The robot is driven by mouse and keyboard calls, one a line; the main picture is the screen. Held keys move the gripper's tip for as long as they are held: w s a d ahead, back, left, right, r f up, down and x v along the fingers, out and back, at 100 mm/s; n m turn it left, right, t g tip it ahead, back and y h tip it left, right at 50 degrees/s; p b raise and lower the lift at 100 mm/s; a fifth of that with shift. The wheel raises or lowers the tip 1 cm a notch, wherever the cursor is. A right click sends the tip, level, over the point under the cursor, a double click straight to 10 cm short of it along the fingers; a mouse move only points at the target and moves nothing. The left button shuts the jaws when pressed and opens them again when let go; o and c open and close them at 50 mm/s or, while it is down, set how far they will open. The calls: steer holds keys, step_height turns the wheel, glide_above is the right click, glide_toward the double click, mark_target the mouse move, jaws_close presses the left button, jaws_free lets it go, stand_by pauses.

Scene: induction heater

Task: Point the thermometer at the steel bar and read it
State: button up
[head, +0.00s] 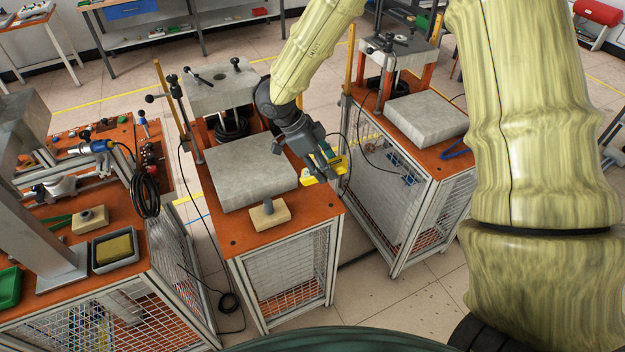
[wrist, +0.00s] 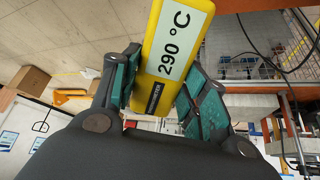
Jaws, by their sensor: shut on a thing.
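My gripper (head: 322,167) is shut on the yellow thermometer (head: 312,181), above the right edge of the middle orange bench. In the wrist view the thermometer (wrist: 154,88) sits between the two green-padded fingers of my gripper (wrist: 165,85). Its pale display (wrist: 178,40) faces the camera and reads 290 °C. I cannot make out the steel bar for certain in either view. A black ring-shaped part (head: 232,128) shows under the grey press head on the middle bench, partly hidden behind the slab.
A thick grey slab (head: 250,172) and a beige block with a knob (head: 269,214) lie on the middle bench (head: 318,213). A similar bench (head: 455,160) with a slab stands to the right, across a narrow gap. Cables hang near both. The left bench holds a grey tray (head: 115,266).

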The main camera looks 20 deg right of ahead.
steer(key=shift+r+p, duration=0.5)
steer(key=shift+r, duration=0.4)
steer(key=shift+f, duration=0.1)
